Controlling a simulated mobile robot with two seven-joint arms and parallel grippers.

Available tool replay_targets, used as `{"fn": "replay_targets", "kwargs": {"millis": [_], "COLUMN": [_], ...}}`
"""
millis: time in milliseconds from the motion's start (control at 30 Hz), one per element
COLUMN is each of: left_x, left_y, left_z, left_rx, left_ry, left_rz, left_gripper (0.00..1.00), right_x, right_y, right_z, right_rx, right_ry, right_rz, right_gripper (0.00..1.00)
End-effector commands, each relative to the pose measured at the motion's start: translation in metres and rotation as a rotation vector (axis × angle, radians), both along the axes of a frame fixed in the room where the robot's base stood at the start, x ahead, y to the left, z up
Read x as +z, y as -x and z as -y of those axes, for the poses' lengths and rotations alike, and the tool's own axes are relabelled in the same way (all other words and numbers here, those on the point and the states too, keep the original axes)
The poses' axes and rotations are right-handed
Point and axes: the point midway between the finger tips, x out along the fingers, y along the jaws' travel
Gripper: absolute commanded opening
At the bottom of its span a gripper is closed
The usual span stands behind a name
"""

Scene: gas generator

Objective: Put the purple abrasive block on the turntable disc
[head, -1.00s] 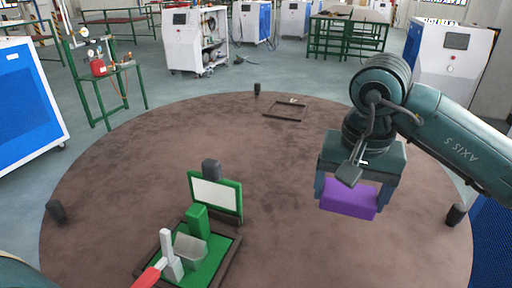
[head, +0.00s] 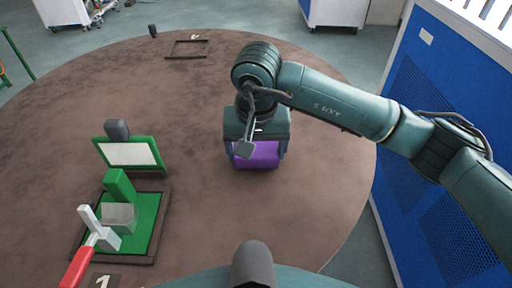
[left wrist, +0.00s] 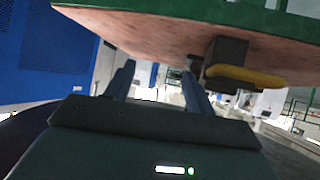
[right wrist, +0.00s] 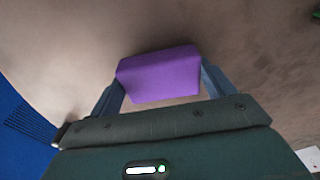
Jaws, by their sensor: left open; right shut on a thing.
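The purple abrasive block (head: 256,155) is between the fingers of my right gripper (head: 255,160), which is shut on it. The block also shows in the right wrist view (right wrist: 158,76), held between both fingers over the brown surface. The turntable disc (head: 205,215) is the large round brown top, below the block; I cannot tell whether the block touches it. My left gripper (left wrist: 160,85) is open and empty in the left wrist view, beneath the disc's edge. It does not show in the head view.
A green fixture (head: 150,220) with a red-handled clamp (head: 80,262) and an upright framed panel (head: 130,154) stand on the disc at left. An empty dark frame (head: 187,50) lies at the back. A blue cabinet (head: 440,120) is at right. The disc's middle is clear.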

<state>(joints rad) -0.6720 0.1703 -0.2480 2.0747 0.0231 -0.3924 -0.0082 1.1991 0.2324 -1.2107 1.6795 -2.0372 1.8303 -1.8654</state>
Motion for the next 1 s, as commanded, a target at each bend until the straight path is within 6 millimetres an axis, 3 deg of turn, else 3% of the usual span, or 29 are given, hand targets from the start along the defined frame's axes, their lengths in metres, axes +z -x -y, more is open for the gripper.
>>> {"fn": "replay_targets", "kwargs": {"millis": [400, 433, 633, 1000], "left_x": [-0.005, -0.003, 0.001, 0.007], "left_y": [-0.002, -0.003, -0.003, -0.003], "left_z": [0.0, 0.0, 0.001, 0.001], "left_rx": [0.002, 0.001, 0.0, 0.001], "left_ry": [0.0, 0.001, 0.003, 0.003], "left_rz": [0.004, 0.005, 0.01, 0.008], "left_gripper": [0.55, 0.55, 0.55, 0.55], "right_x": [-0.013, -0.012, -0.011, -0.004], "right_y": [0.0, 0.0, 0.0, 0.0], "right_z": [0.0, 0.0, 0.0, 0.0], "right_rx": [-0.001, -0.001, -0.001, -0.001], "right_ry": [0.0, 0.0, 0.0, -0.001], "right_rz": [0.002, 0.002, 0.001, 0.001], "right_gripper": [0.6, 0.82, 0.99, 1.0]}}
